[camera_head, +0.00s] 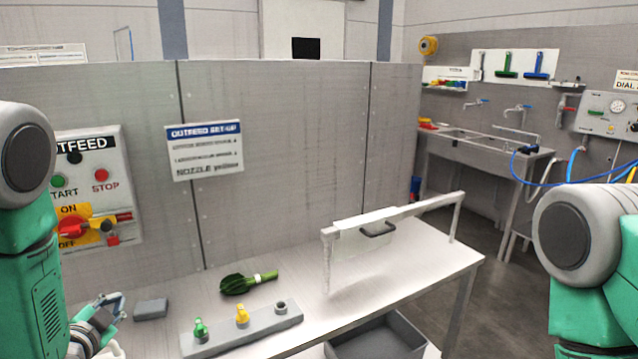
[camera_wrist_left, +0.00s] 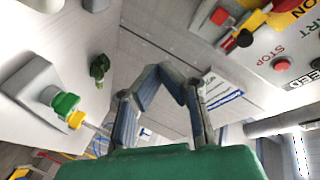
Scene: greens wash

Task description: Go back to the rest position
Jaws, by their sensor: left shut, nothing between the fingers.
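My left gripper (camera_head: 114,305) is low at the left in the head view, beside the near left end of the white table (camera_head: 345,285). It is close to a grey block (camera_head: 151,309) and left of the nozzle rack. In the left wrist view its fingers (camera_wrist_left: 165,72) come together at the tips with nothing between them. My right gripper is out of the head view; only the upper part of my right arm shows at the right edge.
A grey rack (camera_head: 215,344) holds a green nozzle (camera_head: 200,330) and a yellow nozzle (camera_head: 242,316); its third socket looks empty. Banded greens (camera_head: 240,284) lie behind it. The OUTFEED control panel (camera_head: 125,185) is on the wall near my left arm. A white guard frame (camera_head: 400,215) stands right.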

